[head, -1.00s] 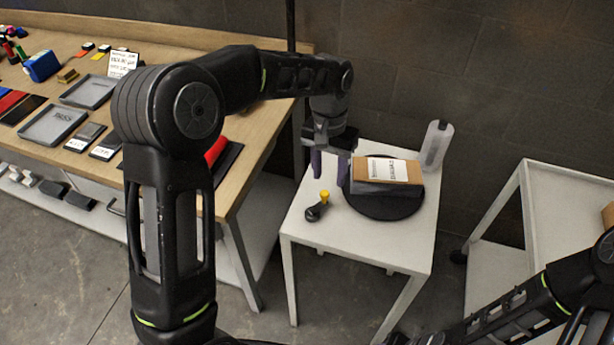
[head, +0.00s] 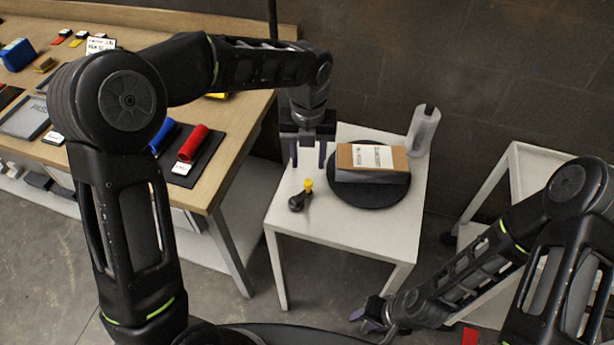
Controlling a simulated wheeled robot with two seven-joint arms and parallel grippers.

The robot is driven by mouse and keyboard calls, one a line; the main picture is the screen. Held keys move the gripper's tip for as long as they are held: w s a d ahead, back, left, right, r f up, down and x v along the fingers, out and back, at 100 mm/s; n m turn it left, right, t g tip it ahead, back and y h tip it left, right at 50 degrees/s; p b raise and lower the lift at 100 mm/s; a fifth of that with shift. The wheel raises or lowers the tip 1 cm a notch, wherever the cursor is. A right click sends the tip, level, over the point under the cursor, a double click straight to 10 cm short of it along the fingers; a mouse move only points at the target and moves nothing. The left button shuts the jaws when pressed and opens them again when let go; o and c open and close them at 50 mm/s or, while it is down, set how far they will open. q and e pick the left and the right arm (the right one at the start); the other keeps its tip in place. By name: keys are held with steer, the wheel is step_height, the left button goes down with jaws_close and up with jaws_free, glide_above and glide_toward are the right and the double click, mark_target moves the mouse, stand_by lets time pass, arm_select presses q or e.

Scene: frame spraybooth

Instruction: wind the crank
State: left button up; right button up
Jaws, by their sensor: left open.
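The crank (head: 297,201) is a small dark arm with a yellow knob (head: 308,184), near the left edge of the white table's top. To its right is a round black turntable (head: 376,200) bearing a brown and grey box (head: 352,158) with white labels. My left gripper (head: 308,163) is open and points down, its two purple fingers apart. In the picture it is just above and behind the crank knob, with nothing between the fingers. My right gripper (head: 366,318) is low at the bottom, in front of the table and away from the crank; its jaw gap is unclear.
A wooden bench (head: 228,150) at left holds trays, a red roll (head: 193,143) and a blue one. A white cart (head: 515,170) is at right. The table's front is clear.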

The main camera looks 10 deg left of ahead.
mark_target(308, 182)
arm_select(q)
steer(key=shift+f, duration=0.1)
step_height(308, 182, down, 8)
steer(key=shift+r+p, duration=0.15)
steer(key=shift+p, duration=0.5)
jaws_close()
stand_by(0.4)
